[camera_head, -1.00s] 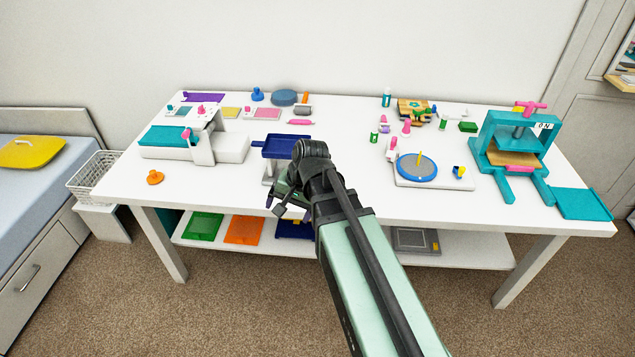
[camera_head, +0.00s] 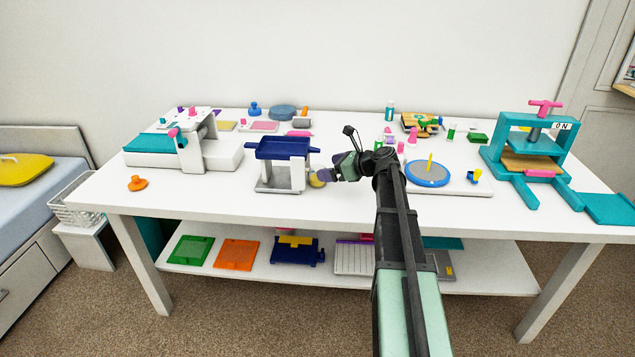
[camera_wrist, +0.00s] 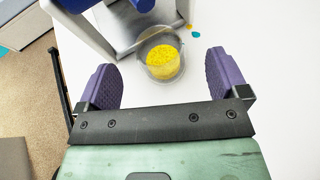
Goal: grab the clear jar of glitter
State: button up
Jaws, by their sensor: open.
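The clear jar of glitter (camera_wrist: 163,60) stands on the white table in the wrist view, with yellow glitter showing inside. My gripper (camera_wrist: 165,80) is open and empty, with its two purple fingers on either side of the view. The jar is just beyond the fingertips, roughly centred between them. In the head view the jar (camera_head: 317,179) is a small yellow shape beside the blue and white stand, partly covered by my gripper (camera_head: 330,176).
The blue-topped white stand (camera_head: 282,150) is right beside the jar, at its left. A blue round turntable (camera_head: 428,171) sits to the right. A teal press (camera_head: 530,150) stands at the far right. The table's front left is mostly clear.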

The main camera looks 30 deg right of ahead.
aim_at(318, 166)
jog(key=b+x, duration=0.2)
jog(key=x, duration=0.3)
jog(key=shift+a, duration=0.15)
jog(key=c, duration=1.1)
jog(key=shift+r+p, duration=0.65)
jog(key=shift+p, duration=0.05)
notch_tip(318, 166, up, 3)
jog(key=p, duration=0.3)
jog(key=shift+s, duration=0.15)
jog(key=s+d, duration=0.3)
jog(key=s, duration=0.1)
jog(key=s+d, duration=0.4)
jog(key=s, duration=0.1)
jog(key=s+d, duration=0.3)
jog(key=s, duration=0.2)
jog(key=shift+s+d+f+b, duration=0.15)
jog(key=shift+d+f+b, duration=0.2)
jog(key=shift+d+b, duration=0.05)
